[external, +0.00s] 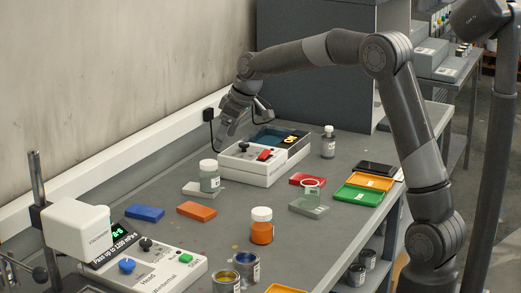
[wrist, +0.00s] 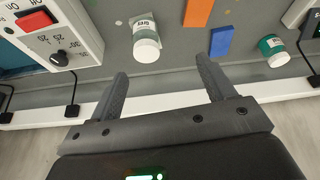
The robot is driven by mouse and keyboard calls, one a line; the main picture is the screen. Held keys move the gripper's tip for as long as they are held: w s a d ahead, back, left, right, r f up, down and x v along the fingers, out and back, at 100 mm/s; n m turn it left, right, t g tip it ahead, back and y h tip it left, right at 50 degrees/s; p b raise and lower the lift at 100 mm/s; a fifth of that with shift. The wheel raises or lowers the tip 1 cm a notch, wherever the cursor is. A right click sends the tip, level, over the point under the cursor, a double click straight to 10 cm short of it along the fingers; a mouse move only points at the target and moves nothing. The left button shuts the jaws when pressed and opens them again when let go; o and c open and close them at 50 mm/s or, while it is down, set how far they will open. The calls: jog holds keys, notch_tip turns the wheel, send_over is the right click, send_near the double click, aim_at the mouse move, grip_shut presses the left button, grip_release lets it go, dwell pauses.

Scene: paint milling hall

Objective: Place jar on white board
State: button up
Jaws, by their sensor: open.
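A jar (external: 210,177) with a white lid and grey-green contents stands upright left of the white control box. It appears to stand on the small white board (external: 190,189), whose edge shows beside its base. In the wrist view the jar (wrist: 146,46) is beyond my fingertips, with part of the board (wrist: 136,19) behind it. My gripper (external: 229,128) is raised near the wall, behind the jar and apart from it. In the wrist view my gripper (wrist: 162,70) is open, with nothing between its fingers.
The control box (external: 262,160) stands right of the jar. Blue (external: 144,213), orange (external: 197,210) and red (external: 304,179) boards lie around. An orange jar (external: 261,228), a clear jar (external: 310,186) and a bottle (external: 328,143) also stand on the bench.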

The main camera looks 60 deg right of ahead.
jog(key=s+a+r, duration=0.2)
jog(key=s+a, duration=0.2)
jog(key=s, duration=0.5)
jog(key=s+a+r+m, duration=0.1)
jog(key=s+a+r, duration=0.3)
jog(key=s, duration=0.5)
jog(key=s+a+r, duration=0.1)
jog(key=s+a, duration=0.4)
jog(key=s, duration=0.4)
jog(key=s+a+f+t, duration=0.1)
jog(key=s+f, duration=0.3)
jog(key=s, duration=0.7)
jog(key=shift+s+a+f+m+h, duration=0.15)
jog(key=shift+s+a+m+h, duration=0.15)
jog(key=shift+m, duration=0.1)
